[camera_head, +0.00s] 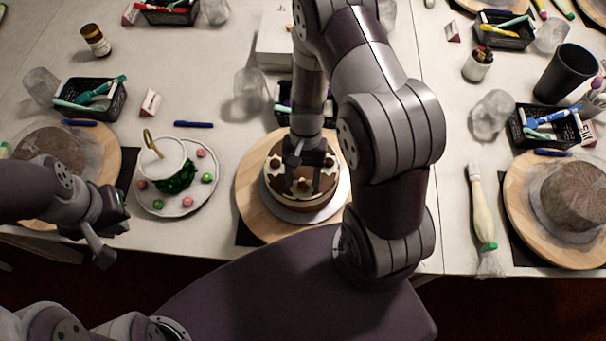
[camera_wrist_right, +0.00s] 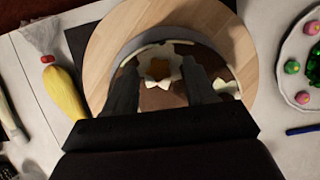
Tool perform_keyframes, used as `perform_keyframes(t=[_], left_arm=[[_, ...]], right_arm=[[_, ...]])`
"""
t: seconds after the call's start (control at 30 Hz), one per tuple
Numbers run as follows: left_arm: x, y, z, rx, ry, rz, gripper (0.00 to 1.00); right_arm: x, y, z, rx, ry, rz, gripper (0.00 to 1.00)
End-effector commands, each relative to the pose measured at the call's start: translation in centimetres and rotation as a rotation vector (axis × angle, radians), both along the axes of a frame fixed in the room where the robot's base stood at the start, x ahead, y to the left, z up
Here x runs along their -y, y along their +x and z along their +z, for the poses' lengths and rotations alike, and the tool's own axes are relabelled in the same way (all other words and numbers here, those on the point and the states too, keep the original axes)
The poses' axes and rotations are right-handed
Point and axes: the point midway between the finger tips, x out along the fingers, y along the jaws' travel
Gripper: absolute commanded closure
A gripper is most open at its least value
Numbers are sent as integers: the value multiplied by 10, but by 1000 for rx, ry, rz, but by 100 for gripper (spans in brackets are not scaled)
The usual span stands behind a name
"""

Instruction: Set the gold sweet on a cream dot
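The chocolate-topped cake (camera_head: 286,190) with pale sides stands on a grey board on a wooden turntable (camera_head: 252,205). Its top carries several cream dots. In the right wrist view, a gold-brown sweet (camera_wrist_right: 159,69) appears on a white cream dot (camera_wrist_right: 150,54), between the fingers of my right gripper (camera_wrist_right: 160,80). Those fingers stand apart, with gaps visible beside the sweet. In the head view my right gripper (camera_head: 306,172) points down over the cake top, hiding part of it. My left gripper (camera_head: 108,240) is empty at the left, near the table's front edge; its fingers look apart.
Left of the cake is a plate (camera_head: 152,205) with pink and green sweets and a white stand with a gold handle. A blue pen (camera_head: 194,124) lies behind it. A brush (camera_head: 481,205) lies to the right, before another turntable (camera_head: 520,215).

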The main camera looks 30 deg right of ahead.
Motion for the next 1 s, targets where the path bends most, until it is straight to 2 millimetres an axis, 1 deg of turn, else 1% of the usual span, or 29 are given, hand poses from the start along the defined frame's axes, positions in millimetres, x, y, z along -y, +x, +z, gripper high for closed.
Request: perform_keyframes(t=[0.17, 0.2, 0.27, 0.37, 0.5, 0.6, 0.7, 0.8, 0.87, 1.0], left_arm=[[0, 0, 1, 0, 0, 0, 100], [0, 0, 3, 0, 0, 0, 100], [0, 0, 0, 0, 0, 0, 100], [0, 0, -4, 0, 0, 0, 100], [0, 0, -10, 0, 0, 0, 100], [0, 0, -13, 0, 0, 0, 100], [0, 0, -14, 0, 0, 0, 100], [0, 0, -15, 0, 0, 0, 100], [0, 0, -14, 0, 0, 0, 100], [0, 0, -14, 0, 0, 0, 100]], right_arm=[[0, 0, 1, 0, 0, 0, 44], [0, 0, 4, 0, 0, 0, 44], [1, 3, 7, 2, 1, -1, 44], [6, 11, 26, 8, -1, 0, 44], [15, 23, 61, 7, -1, -1, 44], [20, 30, 83, 5, -1, 0, 44], [24, 36, 101, 4, -1, -2, 44], [26, 37, 111, 13, -6, 13, 44], [22, 34, 121, 65, -25, 71, 44], [9, 16, 144, 292, -102, 335, 44]])
